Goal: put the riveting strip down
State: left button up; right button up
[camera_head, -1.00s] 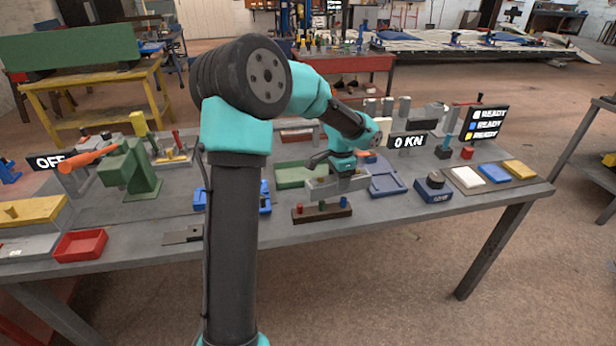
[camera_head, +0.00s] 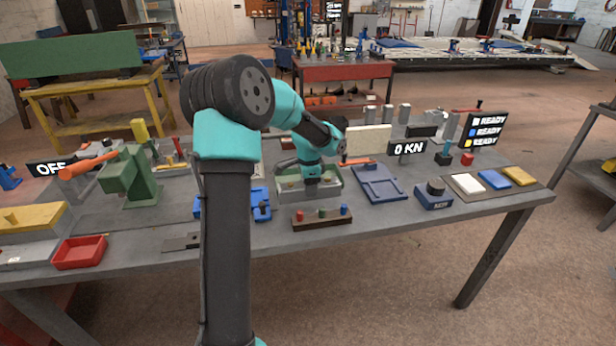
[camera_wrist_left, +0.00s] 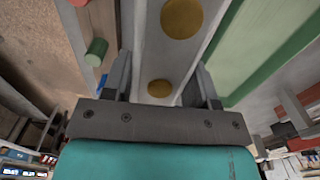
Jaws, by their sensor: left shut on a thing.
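The riveting strip (camera_wrist_left: 158,48) is a grey bar with round brass-coloured rivets. In the left wrist view it runs between the two fingers of my left gripper (camera_wrist_left: 163,88), which is shut on it. In the head view my left gripper (camera_head: 312,186) points down with the strip (camera_head: 291,187) at the green tray (camera_head: 335,174). The tray's green wall (camera_wrist_left: 262,48) shows to the right of the strip in the wrist view. I cannot tell whether the strip touches the tray. My right gripper is not in view.
A brown block with coloured pegs (camera_head: 322,217) lies in front of the tray. A blue tray (camera_head: 380,184) is on the right and a blue fixture (camera_head: 262,212) on the left. A button box (camera_head: 433,197) stands farther right. The bench edge is close in front.

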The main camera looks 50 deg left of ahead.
pick_arm(q)
jog(key=w+a, duration=0.6)
jog(key=a, duration=0.1)
jog(key=w+a+f, duration=0.1)
jog(key=w+a, duration=0.2)
jog(key=shift+a+f, duration=0.1)
jog(key=shift+a, duration=0.05)
jog(key=shift+w+a, duration=0.1)
jog(key=shift+a, duration=0.05)
jog(key=shift+f, duration=1.8)
jog(key=shift+f, duration=0.15)
jog(key=o, duration=1.2)
notch_tip(320, 180, up, 12)
jog(key=shift+r, duration=0.15)
